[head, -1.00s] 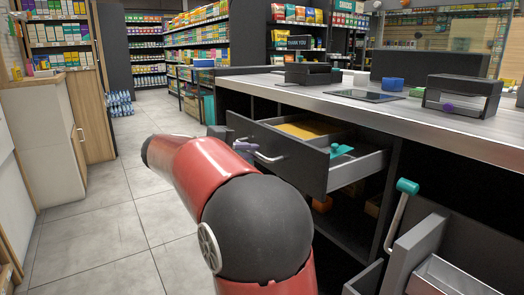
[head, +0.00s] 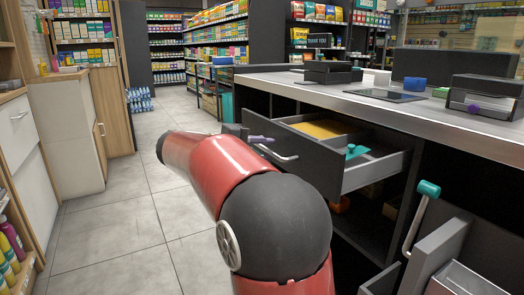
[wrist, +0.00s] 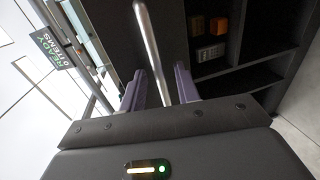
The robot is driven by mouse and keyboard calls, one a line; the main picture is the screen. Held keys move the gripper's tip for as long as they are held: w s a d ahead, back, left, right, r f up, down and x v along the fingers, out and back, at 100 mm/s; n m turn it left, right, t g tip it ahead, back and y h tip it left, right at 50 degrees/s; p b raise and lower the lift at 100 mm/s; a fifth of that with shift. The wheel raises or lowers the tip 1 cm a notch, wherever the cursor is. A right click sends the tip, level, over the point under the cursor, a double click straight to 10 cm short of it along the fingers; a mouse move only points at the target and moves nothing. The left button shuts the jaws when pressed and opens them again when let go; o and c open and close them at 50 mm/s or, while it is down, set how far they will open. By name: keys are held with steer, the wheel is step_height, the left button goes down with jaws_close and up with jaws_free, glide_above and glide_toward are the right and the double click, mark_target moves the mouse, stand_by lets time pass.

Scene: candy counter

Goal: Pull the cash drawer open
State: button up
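The cash drawer (head: 312,165) under the counter stands pulled out. Its dark front carries a pale bar handle (head: 278,155). Inside are a yellow-orange thing (head: 325,128) and a small teal thing (head: 355,151). My gripper (head: 262,139) is at the left part of the handle, partly hidden by my red arm. In the wrist view, the purple fingers of my gripper (wrist: 160,88) are apart. The bar handle (wrist: 149,45) runs down between them, with a gap visible on both sides.
The counter top (head: 400,105) is above the drawer. A teal-ended handle (head: 429,188) sticks up at the lower right. A wooden cabinet (head: 110,110) stands left. The tiled floor (head: 110,220) between is clear.

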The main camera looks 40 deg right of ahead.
steer(key=v, duration=0.7)
steer(key=shift+a+p, duration=0.3)
steer(key=shift+a, duration=0.1)
steer(key=s+a+f+t+y+p, duration=0.2)
steer(key=s+a+f+t+y, duration=0.1)
steer(key=s+a+f+y, duration=0.4)
steer(key=s+a+f+n+t+y+p, duration=0.1)
steer(key=s+a+f+t+y+p, duration=0.2)
steer(key=s+a+f+y, duration=0.4)
steer(key=s+a+t+y, duration=0.1)
steer(key=s+a, duration=0.1)
steer(key=s, duration=0.5)
steer(key=shift+s+y, duration=0.2)
steer(key=shift+y, duration=0.1)
steer(key=shift+r, duration=0.1)
